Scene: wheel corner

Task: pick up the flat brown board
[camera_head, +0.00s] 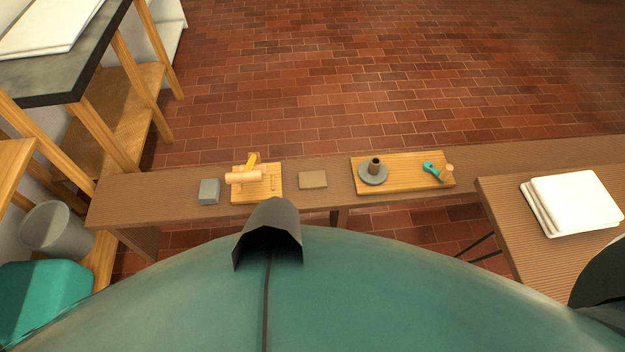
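A small flat brown board (313,180) lies on the long narrow brown bench (335,203), near its middle. It sits in the gap between two lighter wooden boards and appears clear of both. Nothing covers it. Neither of my grippers shows in the head view. My teal body fills the bottom of the picture.
The left light board (237,197) carries a wooden tool with a yellow part (252,160). A grey block (209,191) lies beside it. The right light board (403,182) holds a grey disc (372,178) and a teal tool (431,169). White slabs (570,203) lie at right.

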